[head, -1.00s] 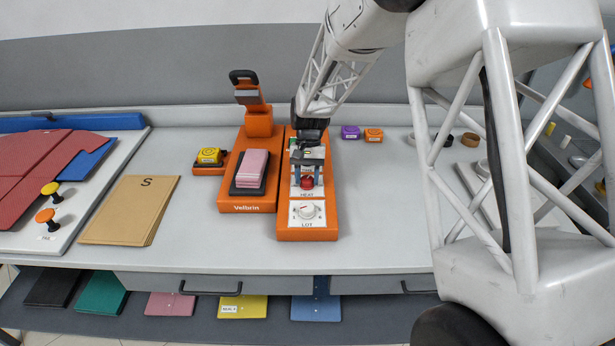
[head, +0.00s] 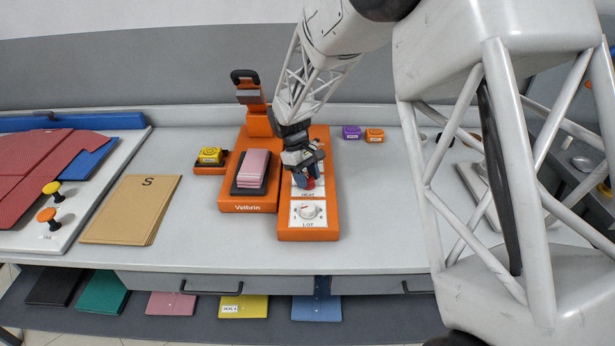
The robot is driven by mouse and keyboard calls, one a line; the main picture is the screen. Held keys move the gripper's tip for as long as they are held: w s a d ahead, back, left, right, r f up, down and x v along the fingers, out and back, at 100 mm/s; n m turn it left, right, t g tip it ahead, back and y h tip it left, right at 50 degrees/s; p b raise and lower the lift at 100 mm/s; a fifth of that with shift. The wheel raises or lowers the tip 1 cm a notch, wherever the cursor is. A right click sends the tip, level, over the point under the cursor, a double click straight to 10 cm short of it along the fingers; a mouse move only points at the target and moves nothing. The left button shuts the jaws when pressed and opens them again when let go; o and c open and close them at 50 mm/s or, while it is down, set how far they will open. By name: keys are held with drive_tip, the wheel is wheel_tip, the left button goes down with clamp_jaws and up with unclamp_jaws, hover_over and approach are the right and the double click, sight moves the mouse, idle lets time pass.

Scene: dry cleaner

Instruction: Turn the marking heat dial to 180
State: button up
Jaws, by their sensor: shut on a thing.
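The red heat dial (head: 310,184) sits on the orange control panel (head: 328,215), just above the printed word HEAT. My gripper (head: 305,177) points down over it and is shut on the dial. The gripper is turned at an angle and covers most of the dial and its scale, so I cannot read the setting. Below it on the same panel is a white LOT dial (head: 308,211) on a white plate.
Left of the panel stands an orange Velbrin press (head: 246,208) with pink tags (head: 254,167) on it. A yellow block (head: 210,155) sits beside it. Purple (head: 352,132) and orange (head: 374,135) blocks lie behind right. A tan envelope stack (head: 130,210) lies left; the counter front is clear.

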drive_tip(key=shift+n, duration=0.6)
drive_tip(key=o, duration=0.9)
drive_tip(key=shift+r, duration=0.1)
drive_tip(key=shift+v, duration=3.8)
drive_tip(key=shift+a, duration=0.15)
drive_tip(key=shift+s+r, duration=0.1)
